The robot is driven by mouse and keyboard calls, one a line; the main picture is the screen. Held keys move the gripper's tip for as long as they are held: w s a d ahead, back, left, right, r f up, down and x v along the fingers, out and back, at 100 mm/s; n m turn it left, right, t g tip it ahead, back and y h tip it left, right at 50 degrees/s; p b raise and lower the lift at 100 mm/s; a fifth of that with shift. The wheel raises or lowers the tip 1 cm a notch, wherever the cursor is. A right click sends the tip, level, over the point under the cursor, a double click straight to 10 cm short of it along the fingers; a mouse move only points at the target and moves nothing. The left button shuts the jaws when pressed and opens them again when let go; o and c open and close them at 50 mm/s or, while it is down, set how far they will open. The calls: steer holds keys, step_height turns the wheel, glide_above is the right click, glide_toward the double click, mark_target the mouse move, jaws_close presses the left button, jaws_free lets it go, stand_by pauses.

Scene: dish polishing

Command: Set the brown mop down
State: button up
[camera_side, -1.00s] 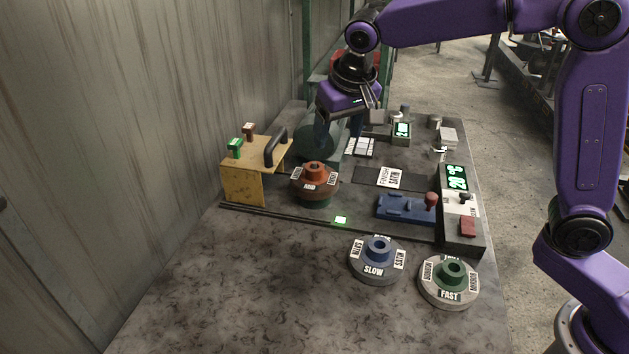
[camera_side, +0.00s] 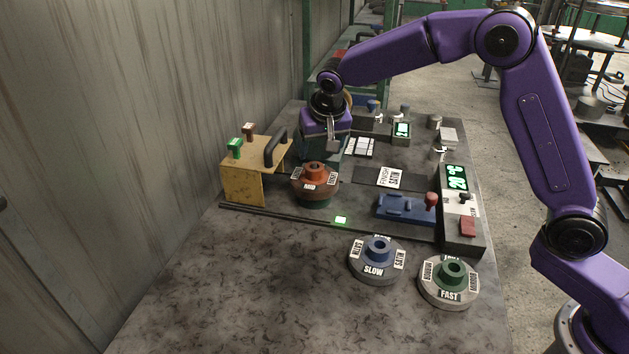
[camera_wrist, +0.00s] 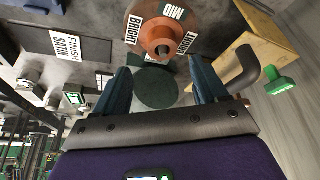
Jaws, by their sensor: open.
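The brown mop (camera_side: 308,183), labelled MID, sits upright on a dark green round base just right of the yellow stand. It also shows at the top of the wrist view (camera_wrist: 163,35), beyond the fingertips. My gripper (camera_side: 322,152) is behind the mop in the side view and apart from it. In the wrist view my gripper (camera_wrist: 158,68) has its two blue fingers spread wide with nothing held. A dark green round surface (camera_wrist: 158,90) shows between the fingers.
The yellow stand (camera_side: 242,186) with a black handle (camera_side: 275,148) is left of the mop. The SLOW mop (camera_side: 376,262) and FAST mop (camera_side: 448,284) lie in front. A blue block (camera_side: 405,208) and control box (camera_side: 461,224) are right. The front left table is clear.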

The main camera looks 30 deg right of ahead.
mark_target(314, 163)
steer(key=shift+w+x, duration=0.15)
steer(key=shift+x, duration=1.6)
steer(key=shift+w+x, duration=0.1)
steer(key=shift+x, duration=1.65)
steer(key=shift+a+r, duration=0.15)
jaws_close()
